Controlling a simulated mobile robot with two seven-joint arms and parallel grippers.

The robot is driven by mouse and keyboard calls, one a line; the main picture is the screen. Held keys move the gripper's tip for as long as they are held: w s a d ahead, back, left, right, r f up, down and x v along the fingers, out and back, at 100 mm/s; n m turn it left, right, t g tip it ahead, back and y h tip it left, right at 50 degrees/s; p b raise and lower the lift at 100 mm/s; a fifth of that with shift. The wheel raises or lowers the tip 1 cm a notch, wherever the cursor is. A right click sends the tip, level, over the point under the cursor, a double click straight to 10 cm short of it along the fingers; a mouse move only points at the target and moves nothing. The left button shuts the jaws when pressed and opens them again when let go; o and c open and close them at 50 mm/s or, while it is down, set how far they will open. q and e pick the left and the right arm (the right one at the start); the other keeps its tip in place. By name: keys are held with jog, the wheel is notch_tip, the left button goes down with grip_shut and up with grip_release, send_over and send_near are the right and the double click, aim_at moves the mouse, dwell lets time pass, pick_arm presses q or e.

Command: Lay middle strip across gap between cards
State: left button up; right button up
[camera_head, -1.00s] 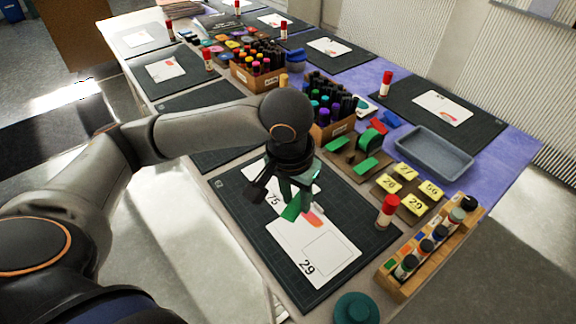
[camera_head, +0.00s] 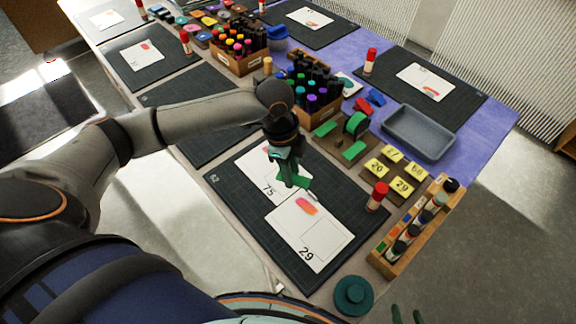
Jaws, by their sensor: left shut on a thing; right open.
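My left gripper (camera_head: 288,181) is shut on a small green strip (camera_head: 303,182), low over the near mat where two white cards meet. Card 75 (camera_head: 254,172) lies behind and to the left, partly hidden by the gripper. Card 29 (camera_head: 312,240) lies in front, with a red-orange patch near its upper edge. The gap between the cards is mostly hidden, and I cannot tell whether the strip touches them. Two more green strips (camera_head: 325,128) (camera_head: 354,150) lie on a brown holder. My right gripper (camera_head: 407,315) shows only its green fingertips at the bottom edge, apart and empty.
A red-capped glue stick (camera_head: 377,196) stands on the right of the dark mat (camera_head: 235,203). A teal round object (camera_head: 353,295) is in front.

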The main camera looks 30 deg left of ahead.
aim_at(289, 198)
pick_arm(q)
jog(key=m, duration=0.1)
jog(key=f+m+p, duration=0.1)
jog(key=m, duration=0.2)
jog(key=shift+a+f+g+p, duration=0.2)
jog(key=shift+a+g+p, duration=0.05)
jog(key=shift+g+p, duration=0.1)
jog(key=shift+a+f+m, duration=0.15)
jog(key=shift+f+m, duration=0.15)
jog(key=shift+m, duration=0.4)
jog(key=shift+f, duration=0.15)
notch_tip(289, 198, down, 6)
jog(key=b, duration=0.7)
jog(key=shift+f+b, duration=0.1)
jog(key=shift+b, duration=0.25)
pick_arm(e)
notch_tip(289, 198, down, 5)
jog(key=shift+f, duration=0.1)
jog(key=shift+r, duration=0.3)
pick_arm(q)
jog(key=shift+p, duration=0.55)
pick_arm(e)
jog(key=shift+r, duration=0.25)
pick_arm(q)
jog(key=o, duration=0.9)
